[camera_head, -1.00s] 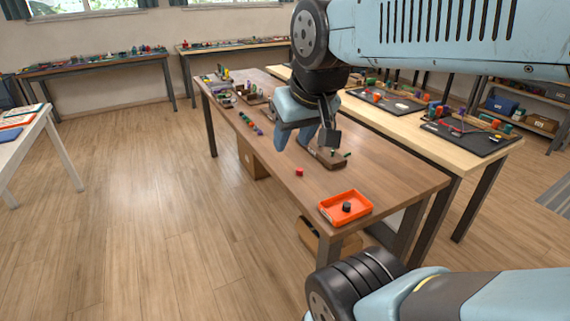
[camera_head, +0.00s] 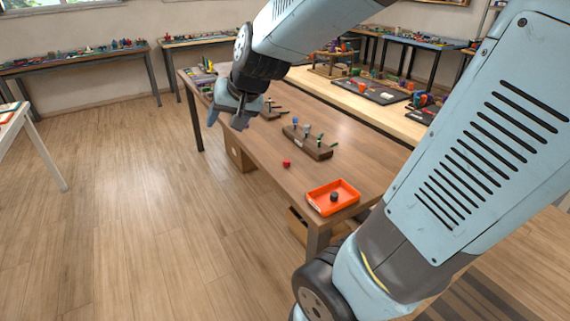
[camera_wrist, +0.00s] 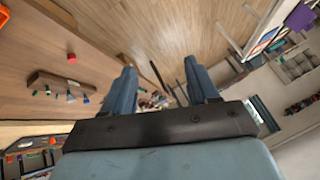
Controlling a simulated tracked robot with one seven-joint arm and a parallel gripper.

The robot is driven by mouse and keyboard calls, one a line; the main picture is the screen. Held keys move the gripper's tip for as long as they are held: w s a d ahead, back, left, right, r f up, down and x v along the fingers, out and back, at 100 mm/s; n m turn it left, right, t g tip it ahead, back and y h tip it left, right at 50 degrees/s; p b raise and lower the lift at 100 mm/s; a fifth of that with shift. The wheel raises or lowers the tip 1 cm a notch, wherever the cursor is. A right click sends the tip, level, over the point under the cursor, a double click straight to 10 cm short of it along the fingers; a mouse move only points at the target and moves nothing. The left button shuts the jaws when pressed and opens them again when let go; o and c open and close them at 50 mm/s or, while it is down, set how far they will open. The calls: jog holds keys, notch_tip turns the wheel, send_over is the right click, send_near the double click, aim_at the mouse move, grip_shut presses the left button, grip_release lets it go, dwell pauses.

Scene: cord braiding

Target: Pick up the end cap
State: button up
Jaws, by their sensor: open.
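A small red cylinder (camera_head: 286,163) sits on the brown table near its front edge; it also shows at the left of the wrist view (camera_wrist: 72,58). A dark, short cylinder (camera_head: 334,196) stands in the orange tray (camera_head: 345,207). I cannot tell from the pictures which of them is the end cap. My gripper (camera_head: 226,119) is open and empty, above the table's left front edge, left of and beyond the red cylinder. In the wrist view, its two blue fingers (camera_wrist: 160,68) are spread wide with nothing between them.
A wooden block with pegs and green cord ends (camera_head: 308,142) stands behind the red cylinder. It also shows in the wrist view (camera_wrist: 50,83). Another such block lies farther back. A light wooden table (camera_head: 350,103) with black mats stands behind. Table surface around the red cylinder is clear.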

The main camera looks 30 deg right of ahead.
jog(key=w+f+m+h, duration=0.1)
jog(key=w+f+m, duration=0.2)
jog(key=w+f, duration=0.5)
jog(key=m+h, duration=0.7)
jog(key=h, duration=1)
send_near(285, 163)
jog(key=shift+g+y, duration=0.3)
jog(key=x, duration=0.4)
jog(key=shift+w+d, duration=0.1)
jog(key=shift+w, duration=0.2)
jog(key=shift+r+x, duration=0.2)
jog(key=shift+x, duration=2.55)
jog(key=shift+c, duration=0.3)
grip_shut()
